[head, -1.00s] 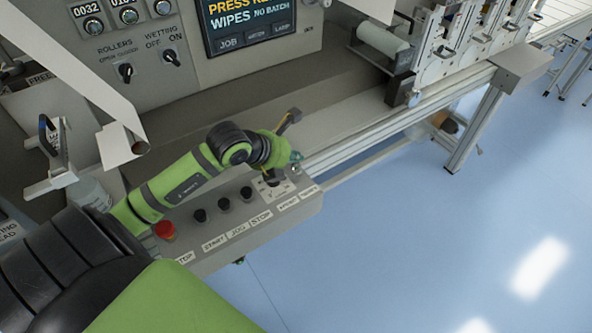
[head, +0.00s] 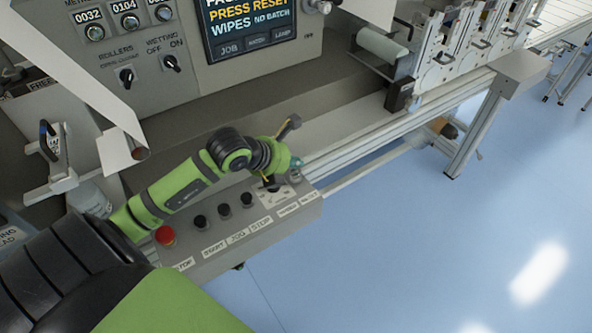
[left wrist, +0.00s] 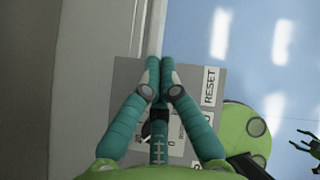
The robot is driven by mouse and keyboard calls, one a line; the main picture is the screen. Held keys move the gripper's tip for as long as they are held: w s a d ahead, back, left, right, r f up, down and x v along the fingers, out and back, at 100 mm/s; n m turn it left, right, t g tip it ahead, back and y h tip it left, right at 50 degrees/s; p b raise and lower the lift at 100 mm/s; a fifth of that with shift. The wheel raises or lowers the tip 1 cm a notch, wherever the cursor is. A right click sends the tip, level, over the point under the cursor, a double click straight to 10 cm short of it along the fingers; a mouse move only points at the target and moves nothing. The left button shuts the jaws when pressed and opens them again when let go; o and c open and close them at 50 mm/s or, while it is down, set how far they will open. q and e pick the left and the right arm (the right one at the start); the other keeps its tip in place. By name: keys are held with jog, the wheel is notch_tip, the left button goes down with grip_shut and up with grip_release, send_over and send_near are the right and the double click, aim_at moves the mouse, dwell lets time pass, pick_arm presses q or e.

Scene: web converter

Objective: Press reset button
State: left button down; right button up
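The grey control box (head: 215,262) stands below the machine, with a red button (head: 165,235) and several black buttons (head: 223,210) along its top. In the left wrist view, a RESET label (left wrist: 209,87) shows on the box, right of my fingers. My left gripper (head: 296,163) is over the right end of the box. In the left wrist view its teal fingers (left wrist: 160,65) are together at the tips, with nothing seen between them. The reset button is not visible; the fingers cover part of the panel. I cannot tell whether they touch it.
A metal rail (head: 345,150) runs behind the box. Blue floor (head: 430,260) is open at right. A small dark and green part (left wrist: 308,142), possibly my right gripper, shows at the wrist view's edge.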

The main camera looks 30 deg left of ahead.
aim_at(293, 173)
pick_arm(q)
jog(key=shift+f, duration=0.1)
dwell(0.3)
jog(key=shift+f+b, duration=0.35)
jog(key=shift+b, duration=0.15)
jog(key=shift+f+b, duration=0.55)
jog(key=shift+f, duration=0.05)
dwell(0.5)
dwell(0.3)
jog(key=shift+r+p, duration=0.7)
jog(key=shift+r, duration=0.35)
notch_tip(293, 173, up, 5)
jog(key=p, duration=0.3)
jog(key=shift+f, duration=0.1)
dwell(0.6)
